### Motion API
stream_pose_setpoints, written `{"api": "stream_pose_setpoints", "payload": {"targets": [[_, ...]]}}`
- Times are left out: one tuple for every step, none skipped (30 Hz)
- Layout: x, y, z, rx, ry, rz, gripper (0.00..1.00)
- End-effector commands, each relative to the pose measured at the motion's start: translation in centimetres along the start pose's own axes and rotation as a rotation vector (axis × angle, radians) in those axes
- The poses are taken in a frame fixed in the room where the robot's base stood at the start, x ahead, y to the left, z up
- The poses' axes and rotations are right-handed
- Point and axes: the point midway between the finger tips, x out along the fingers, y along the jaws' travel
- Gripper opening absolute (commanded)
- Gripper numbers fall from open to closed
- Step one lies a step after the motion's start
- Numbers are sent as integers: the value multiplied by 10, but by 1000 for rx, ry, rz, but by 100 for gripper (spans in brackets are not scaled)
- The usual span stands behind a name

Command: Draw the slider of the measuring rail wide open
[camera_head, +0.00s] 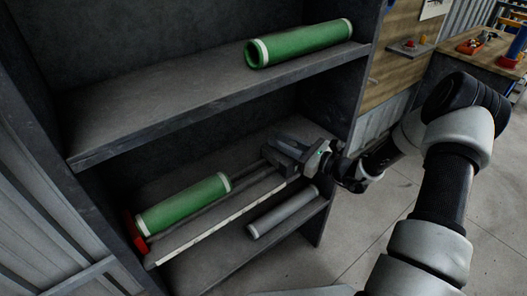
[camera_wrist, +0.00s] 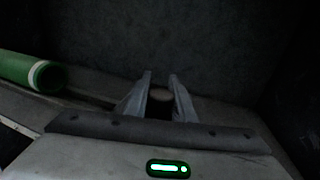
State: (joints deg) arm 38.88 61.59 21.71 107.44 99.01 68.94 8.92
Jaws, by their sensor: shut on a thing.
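The measuring rail (camera_head: 215,218) lies along the lower shelf, with a pale scale strip along its front and a red end piece (camera_head: 134,230) at its left end. A green roll (camera_head: 183,203) with pale bands lies beside the rods at that end; its end also shows in the wrist view (camera_wrist: 47,76). The grey slider (camera_head: 284,163) is at the right part of the rail, well apart from the roll. My gripper (camera_head: 288,146) is there, shut on the slider. In the wrist view the fingers (camera_wrist: 160,85) are close around a small part; much of the slider is hidden.
A grey tube (camera_head: 283,211) lies in front of the rail on the lower shelf. Another green roll (camera_head: 298,43) lies on the upper shelf (camera_head: 190,108), above the arm. The cabinet's right side panel (camera_head: 343,100) stands close to my wrist. Open floor (camera_head: 385,215) lies right.

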Motion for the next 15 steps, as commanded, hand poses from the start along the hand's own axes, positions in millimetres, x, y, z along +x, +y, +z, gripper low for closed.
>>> {"api": "stream_pose_setpoints", "payload": {"targets": [[-3,-10,-1,-4,-1,-3,0],[-4,-14,-1,-3,-1,-3,0],[-5,-20,-1,-3,-1,-3,0],[-6,-23,0,-3,-2,-2,0],[-7,-26,0,-2,-2,-3,0],[-8,-29,0,-2,-2,-3,0],[-8,-31,0,-2,-2,-3,0],[-9,-32,0,-1,-2,-2,0],[-9,-34,0,-1,-2,-2,0],[-9,-34,0,0,-2,-2,0],[-10,-35,0,0,-1,-2,0],[-10,-36,0,0,-1,-2,0],[-10,-36,0,0,-1,-3,0],[-10,-36,0,0,-1,-3,0],[-10,-36,1,0,-1,-4,0]]}}
